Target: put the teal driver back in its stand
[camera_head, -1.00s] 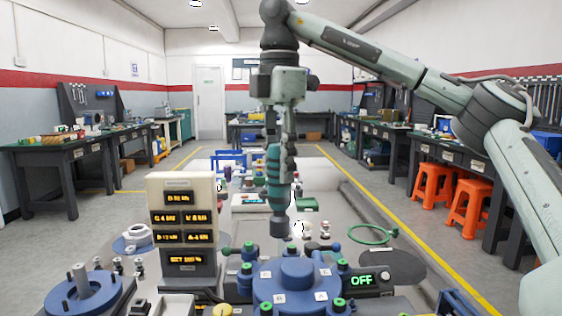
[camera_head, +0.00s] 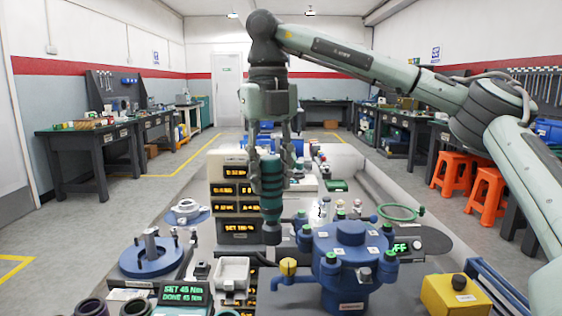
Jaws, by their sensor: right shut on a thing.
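The teal driver (camera_head: 268,183) hangs upright, its dark grey nose (camera_head: 272,232) pointing down. My right gripper (camera_head: 269,168) is shut on its upper part, above the bench. The driver hangs in front of the cream panel's right edge and left of the blue flanged vessel (camera_head: 351,237); contact with either cannot be told. Its stand cannot be made out for certain. Dark round openings (camera_head: 92,306) show at the bottom left edge, beside a display reading SET 45 Nm, DONE 45 Nm (camera_head: 181,294). My left gripper is not in view.
The cream panel with amber displays (camera_head: 229,160) stands behind the driver. A blue flanged base with posts (camera_head: 151,254) is at left, a white tray (camera_head: 233,272) in front, a yellow box (camera_head: 456,297) at lower right. A green ring (camera_head: 397,212) lies behind the vessel.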

